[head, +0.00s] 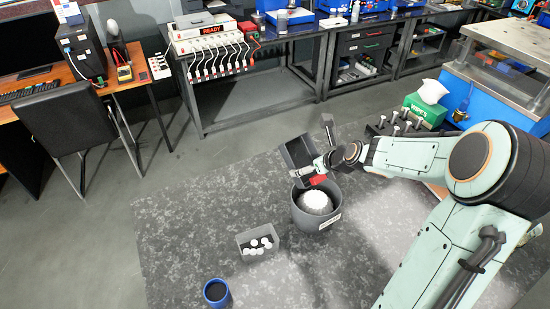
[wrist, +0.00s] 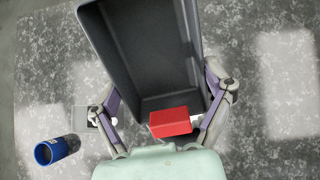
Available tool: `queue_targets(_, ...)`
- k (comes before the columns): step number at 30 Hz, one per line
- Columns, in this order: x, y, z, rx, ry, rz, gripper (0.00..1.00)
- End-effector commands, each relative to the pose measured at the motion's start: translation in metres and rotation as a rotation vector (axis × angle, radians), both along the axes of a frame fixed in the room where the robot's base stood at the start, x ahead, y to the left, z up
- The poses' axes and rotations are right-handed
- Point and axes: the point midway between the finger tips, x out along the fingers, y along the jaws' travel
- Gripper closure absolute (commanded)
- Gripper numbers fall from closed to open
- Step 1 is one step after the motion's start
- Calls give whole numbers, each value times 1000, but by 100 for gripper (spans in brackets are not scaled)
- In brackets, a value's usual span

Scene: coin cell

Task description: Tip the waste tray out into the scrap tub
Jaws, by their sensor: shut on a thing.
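A dark grey waste tray (head: 297,150) is held steeply tilted above the scrap tub in the head view. My gripper (head: 321,166) is shut on it near its lower end. In the wrist view the tray (wrist: 142,50) fills the upper middle, with my fingers on either side; the part of its inside that shows looks empty. A red block (wrist: 170,123) is at its near end. The round grey scrap tub (head: 300,212) stands upright just below, with a pale label and a white rounded heap inside. I cannot make out separate pieces in the heap.
A small grey tray (head: 243,252) with several white discs stands left of the tub. A blue cup (head: 216,292) is at the front edge. A dark rack (head: 378,129) with several upright pegs and a green tissue box (head: 425,111) stand behind right. The mat's left side is clear.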

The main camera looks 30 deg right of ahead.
Motion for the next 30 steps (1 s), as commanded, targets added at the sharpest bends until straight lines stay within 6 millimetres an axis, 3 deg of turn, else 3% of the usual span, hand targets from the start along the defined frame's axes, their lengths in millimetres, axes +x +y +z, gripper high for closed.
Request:
queue_targets(3, -4, -17, -5, -2, 41, -60, 56)
queue_targets(7, -5, -23, -4, -6, 100, -80, 56)
queue_targets(21, -1, -21, 16, -26, 607, -76, 56)
queue_targets(30, -4, -22, 21, -30, 747, -78, 56)
